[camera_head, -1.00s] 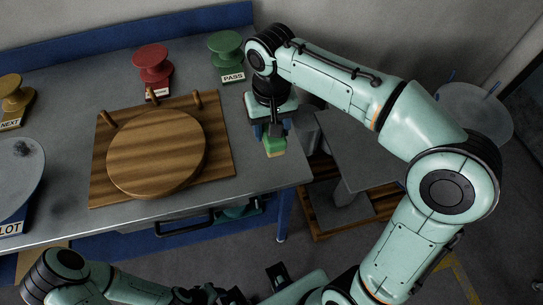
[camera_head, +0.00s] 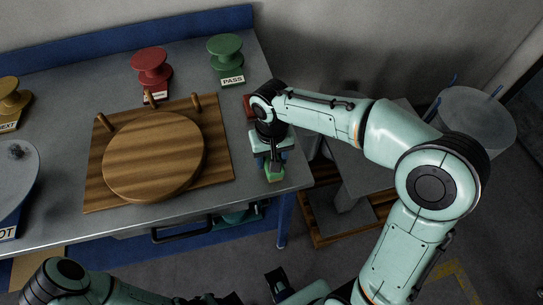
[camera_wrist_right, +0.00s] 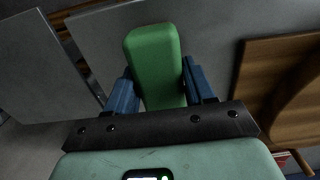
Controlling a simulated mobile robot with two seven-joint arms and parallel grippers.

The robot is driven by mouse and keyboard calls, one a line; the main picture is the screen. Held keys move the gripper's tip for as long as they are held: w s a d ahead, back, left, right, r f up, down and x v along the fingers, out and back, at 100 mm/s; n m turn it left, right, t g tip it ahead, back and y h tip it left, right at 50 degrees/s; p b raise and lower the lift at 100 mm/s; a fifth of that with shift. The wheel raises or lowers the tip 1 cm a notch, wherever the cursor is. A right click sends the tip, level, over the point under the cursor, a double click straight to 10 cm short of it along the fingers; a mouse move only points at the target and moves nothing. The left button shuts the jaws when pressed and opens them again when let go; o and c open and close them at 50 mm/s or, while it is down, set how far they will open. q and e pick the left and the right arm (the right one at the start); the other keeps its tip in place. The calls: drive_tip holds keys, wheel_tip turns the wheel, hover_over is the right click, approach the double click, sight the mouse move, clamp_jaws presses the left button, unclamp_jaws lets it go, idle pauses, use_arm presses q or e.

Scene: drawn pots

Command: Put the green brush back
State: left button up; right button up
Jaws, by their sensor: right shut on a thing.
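The green brush (camera_head: 274,172) is held in my right gripper (camera_head: 271,160), above the right front corner of the grey bench. In the right wrist view the green block of the brush (camera_wrist_right: 155,62) sits between the two blue fingers of my right gripper (camera_wrist_right: 155,92), which are shut on it. Its underside is hidden. My left arm comes in low at the left; dark parts at the bottom edge do not show clearly whether its gripper is open.
A wooden board (camera_head: 222,170) with a round wooden disc (camera_head: 152,155) lies left of the gripper. Red (camera_head: 152,66) and green (camera_head: 225,47) spools stand behind it. A small red thing (camera_head: 248,104) shows behind my right wrist. A grey drum (camera_head: 475,118) stands at right.

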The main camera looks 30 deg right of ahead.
drive_tip(key=shift+f, duration=0.1)
drive_tip(key=o, duration=0.6)
drive_tip(key=shift+f, duration=0.1)
drive_tip(key=o, duration=0.4)
drive_tip(key=shift+r, duration=0.25)
wheel_tip(320, 180, up, 12)
drive_tip(key=p, duration=0.2)
